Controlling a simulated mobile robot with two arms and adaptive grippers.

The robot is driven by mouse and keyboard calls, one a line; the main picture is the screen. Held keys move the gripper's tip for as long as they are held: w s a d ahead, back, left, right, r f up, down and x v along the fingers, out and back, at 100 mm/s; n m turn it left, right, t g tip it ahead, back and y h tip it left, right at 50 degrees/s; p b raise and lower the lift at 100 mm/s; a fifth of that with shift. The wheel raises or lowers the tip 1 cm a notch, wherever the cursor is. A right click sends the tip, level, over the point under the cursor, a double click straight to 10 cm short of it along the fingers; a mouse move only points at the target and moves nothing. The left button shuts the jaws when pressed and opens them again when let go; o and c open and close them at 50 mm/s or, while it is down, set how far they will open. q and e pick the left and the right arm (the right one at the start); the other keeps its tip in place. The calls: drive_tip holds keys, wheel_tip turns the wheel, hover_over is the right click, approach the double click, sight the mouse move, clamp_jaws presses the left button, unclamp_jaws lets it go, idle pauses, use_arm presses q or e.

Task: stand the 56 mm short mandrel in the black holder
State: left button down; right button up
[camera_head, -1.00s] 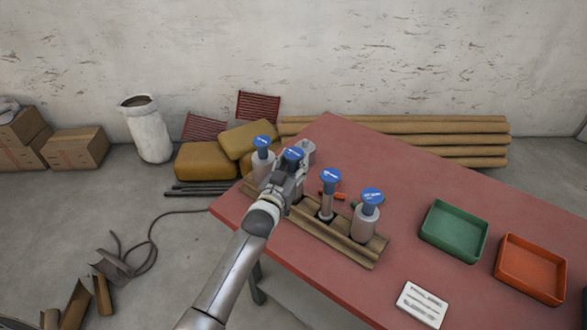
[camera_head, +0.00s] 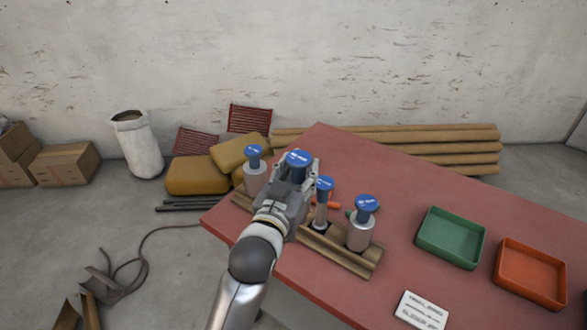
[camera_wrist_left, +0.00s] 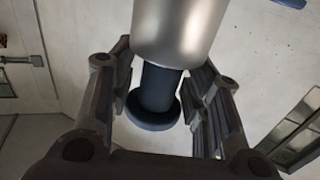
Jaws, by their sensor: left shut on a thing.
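My left gripper (camera_head: 293,185) is shut on a mandrel whose round blue cap (camera_head: 299,159) shows above the fingers, over the tan wooden rack. In the left wrist view the fingers (camera_wrist_left: 160,100) close on the dark neck (camera_wrist_left: 160,85), between a silver cylinder (camera_wrist_left: 180,30) and a dark disc. The cap's size label is too small to read. Other blue-capped mandrels stand in the rack (camera_head: 340,259): a wide one at left (camera_head: 255,172), a thin one (camera_head: 322,210) and a wide one at right (camera_head: 361,232). My right gripper is not in view.
The red table (camera_head: 390,290) carries a green tray (camera_head: 451,238), an orange tray (camera_head: 530,274) and a white label card (camera_head: 421,311) at right. Small orange and green items lie behind the rack. Table space between rack and trays is clear.

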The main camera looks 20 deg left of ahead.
sight(299, 161)
use_arm(q)
drive_tip(key=shift+s+d+r, duration=0.15)
drive_tip(key=shift+s+r, duration=0.2)
drive_tip(key=shift+r, duration=0.15)
drive_tip(key=shift+r+p, duration=2.3)
drive_tip(key=shift+p, duration=0.4)
drive_tip(key=shift+f, duration=0.1)
